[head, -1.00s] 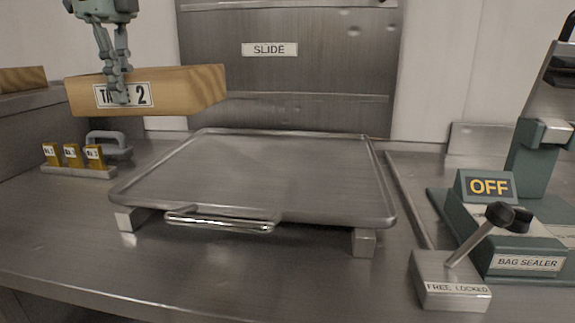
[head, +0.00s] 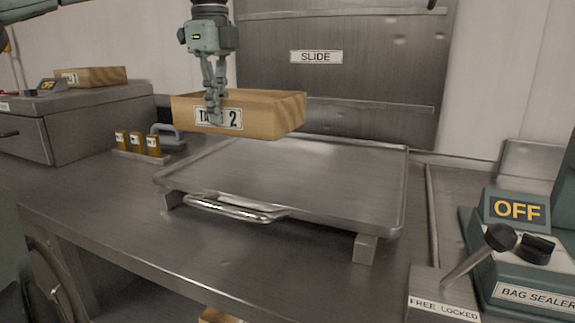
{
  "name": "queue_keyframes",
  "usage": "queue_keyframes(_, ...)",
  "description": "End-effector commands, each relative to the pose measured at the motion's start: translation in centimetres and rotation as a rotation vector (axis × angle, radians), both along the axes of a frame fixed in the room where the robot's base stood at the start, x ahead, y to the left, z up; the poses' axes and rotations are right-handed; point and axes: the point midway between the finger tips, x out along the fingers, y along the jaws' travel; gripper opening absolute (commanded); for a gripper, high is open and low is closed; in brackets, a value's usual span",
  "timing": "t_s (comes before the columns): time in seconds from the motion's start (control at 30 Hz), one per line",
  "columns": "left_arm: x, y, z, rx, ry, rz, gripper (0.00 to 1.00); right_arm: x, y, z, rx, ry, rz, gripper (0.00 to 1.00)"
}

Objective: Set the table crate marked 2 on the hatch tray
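The wooden crate marked 2 (head: 276,119) hangs in the air over the back left part of the hatch tray. My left gripper (head: 214,112) is shut on its near wall, with the fingers covering part of the label. The hatch tray (head: 330,180) is a bare, flat metal tray on short feet with a front handle (head: 237,208). A gap between crate and tray is hard to judge, but the crate appears above the surface. My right gripper is not in view.
The metal slide door (head: 345,85) stands behind the tray. Yellow numbered blocks (head: 137,143) stand left of it. A bag sealer (head: 530,250) and a lock lever (head: 480,255) stand right. Another wooden crate (head: 92,76) sits on the left cabinet.

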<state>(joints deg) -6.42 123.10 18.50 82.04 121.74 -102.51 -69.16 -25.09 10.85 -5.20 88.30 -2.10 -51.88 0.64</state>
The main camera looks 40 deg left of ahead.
Motion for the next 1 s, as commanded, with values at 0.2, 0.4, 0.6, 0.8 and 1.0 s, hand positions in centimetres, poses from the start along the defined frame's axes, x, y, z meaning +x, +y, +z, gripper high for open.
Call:
queue_keyframes(0.2, 1.9, -4.7, -3.1, 0.005, 0.005, -0.005, 0.00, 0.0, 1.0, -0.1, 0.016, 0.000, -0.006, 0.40)
queue_keyframes(0.4, 3.4, -8.1, -5.2, 0.004, 0.002, -0.003, 0.00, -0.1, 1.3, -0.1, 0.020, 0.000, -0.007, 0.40)
queue_keyframes(0.6, 3.8, -9.2, -6.3, 0.001, 0.000, 0.000, 0.00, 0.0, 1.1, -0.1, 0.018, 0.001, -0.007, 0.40)
queue_keyframes(0.8, 3.8, -9.2, -9.1, 0.001, 0.000, 0.000, 0.00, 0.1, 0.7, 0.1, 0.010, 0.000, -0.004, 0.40)
queue_keyframes(1.0, 3.9, -9.2, -9.9, 0.001, -0.002, -0.001, 0.00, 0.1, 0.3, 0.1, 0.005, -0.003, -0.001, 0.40)
